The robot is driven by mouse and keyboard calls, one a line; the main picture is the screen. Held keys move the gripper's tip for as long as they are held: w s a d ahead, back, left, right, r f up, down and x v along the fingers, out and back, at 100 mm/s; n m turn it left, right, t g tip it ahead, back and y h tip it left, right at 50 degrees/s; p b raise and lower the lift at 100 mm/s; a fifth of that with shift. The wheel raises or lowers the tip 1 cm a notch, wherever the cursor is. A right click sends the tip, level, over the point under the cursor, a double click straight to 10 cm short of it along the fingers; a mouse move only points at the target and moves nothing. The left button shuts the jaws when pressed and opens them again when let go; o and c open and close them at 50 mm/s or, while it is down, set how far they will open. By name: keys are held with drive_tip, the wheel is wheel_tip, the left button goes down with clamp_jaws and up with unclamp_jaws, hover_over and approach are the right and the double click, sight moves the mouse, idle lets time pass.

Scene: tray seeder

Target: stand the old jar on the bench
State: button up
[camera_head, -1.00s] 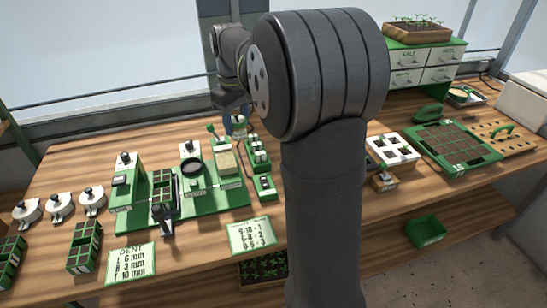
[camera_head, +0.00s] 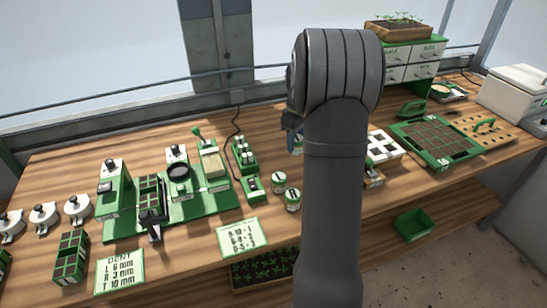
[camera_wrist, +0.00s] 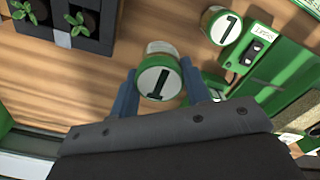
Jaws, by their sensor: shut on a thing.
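My gripper (camera_wrist: 160,92) is shut on a jar (camera_wrist: 158,80) with a green rim and a white lid marked 1, between its two blue fingers. In the head view my arm hides most of the gripper, and only a bluish part and a sliver of the jar (camera_head: 298,145) show beside it. Whether the held jar touches the bench (camera_head: 75,165) cannot be told. Two more jars stand on the bench, one behind (camera_head: 279,181) and one in front (camera_head: 293,199). A jar lid marked 1 (camera_wrist: 222,27) also shows in the wrist view.
The green seeder station (camera_head: 215,200) and a switch box (camera_head: 253,187) are left of the jars. A white frame (camera_head: 382,148) and a green tray (camera_head: 403,125) are to the right. Black-potted seedlings (camera_wrist: 80,22) show in the wrist view. Back left bench is clear.

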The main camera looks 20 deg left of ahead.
drive_tip(key=a+f, duration=0.1)
drive_tip(key=a, duration=0.1)
drive_tip(key=a+f, duration=0.2)
drive_tip(key=a, duration=0.1)
drive_tip(key=a+f, duration=0.1)
drive_tip(key=a, duration=0.1)
drive_tip(key=shift+a+f, duration=0.4)
drive_tip(key=shift+f, duration=1.85)
drive_tip(key=shift+f, duration=0.2)
drive_tip(key=o, duration=1)
wheel_tip(320, 180, up, 12)
drive_tip(key=shift+r, duration=0.2)
